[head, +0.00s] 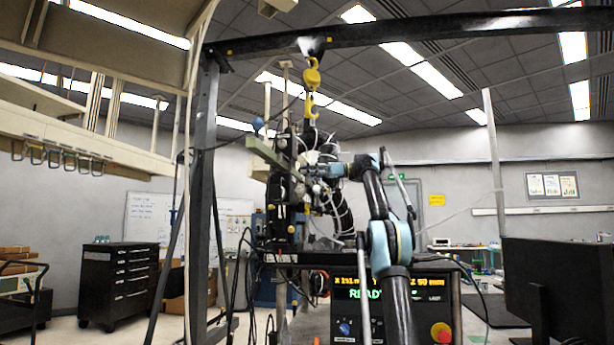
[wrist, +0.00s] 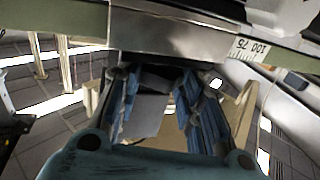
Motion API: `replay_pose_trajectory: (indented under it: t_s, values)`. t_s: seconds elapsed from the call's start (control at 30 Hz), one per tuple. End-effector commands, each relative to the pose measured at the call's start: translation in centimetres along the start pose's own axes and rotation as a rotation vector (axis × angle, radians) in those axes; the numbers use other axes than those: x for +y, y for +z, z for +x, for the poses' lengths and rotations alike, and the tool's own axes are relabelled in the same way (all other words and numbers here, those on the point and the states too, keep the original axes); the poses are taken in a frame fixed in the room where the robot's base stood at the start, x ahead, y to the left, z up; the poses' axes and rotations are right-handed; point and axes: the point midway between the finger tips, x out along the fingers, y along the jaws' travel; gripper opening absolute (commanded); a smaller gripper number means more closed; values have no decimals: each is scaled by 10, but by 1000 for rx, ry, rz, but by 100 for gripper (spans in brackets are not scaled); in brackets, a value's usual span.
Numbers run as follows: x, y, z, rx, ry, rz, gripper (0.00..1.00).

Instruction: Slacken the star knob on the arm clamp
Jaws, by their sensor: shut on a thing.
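My gripper (head: 322,171) is up at the machine in the middle of the head view, small and partly lost among cables. In the wrist view, its two blue-padded fingers (wrist: 155,88) close on a dark part just under a metal block. This dark part, the star knob (wrist: 157,76), is mostly hidden by the fingers; its lobes cannot be made out. The metal block of the arm clamp (wrist: 165,35) sits above it, against a pale green arm (wrist: 60,24) with a printed scale (wrist: 249,49). In the head view the knob cannot be picked out.
A dark gantry frame (head: 203,180) with a yellow hook (head: 312,75) stands around the machine. A lit display panel (head: 388,290) with a red button is below my arm. Cables hang at the left, a dark monitor (head: 560,285) stands right.

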Motion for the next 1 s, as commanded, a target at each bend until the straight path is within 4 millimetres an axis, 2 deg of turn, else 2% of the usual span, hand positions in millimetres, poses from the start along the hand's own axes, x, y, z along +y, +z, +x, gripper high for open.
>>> replay_pose_trajectory:
  t_s: [0.97, 1.0]
  values:
    - [3, -2, -1, 4, -39, -1, 10]
    - [3, -2, -1, 4, -39, -1, 39]
